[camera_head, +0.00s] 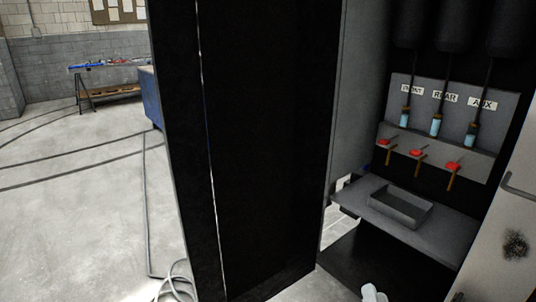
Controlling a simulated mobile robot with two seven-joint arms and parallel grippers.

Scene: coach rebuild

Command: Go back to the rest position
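A pale, rounded part at the bottom edge, right of centre, seems to be my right gripper (373,294). It is cut off by the frame and its fingers cannot be made out, so I cannot tell whether it is open or holds anything. It shows in front of the dark floor of an open compartment, below a grey shelf (365,202). My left gripper is not in view.
A tall black panel (270,130) fills the middle. Right of it, a grey tray (402,208) lies on the shelf below three red valves (417,153) and signs including REAR and AUX. A pale door (510,225) borders the right. Open floor (70,220) and a hose (175,285) are left.

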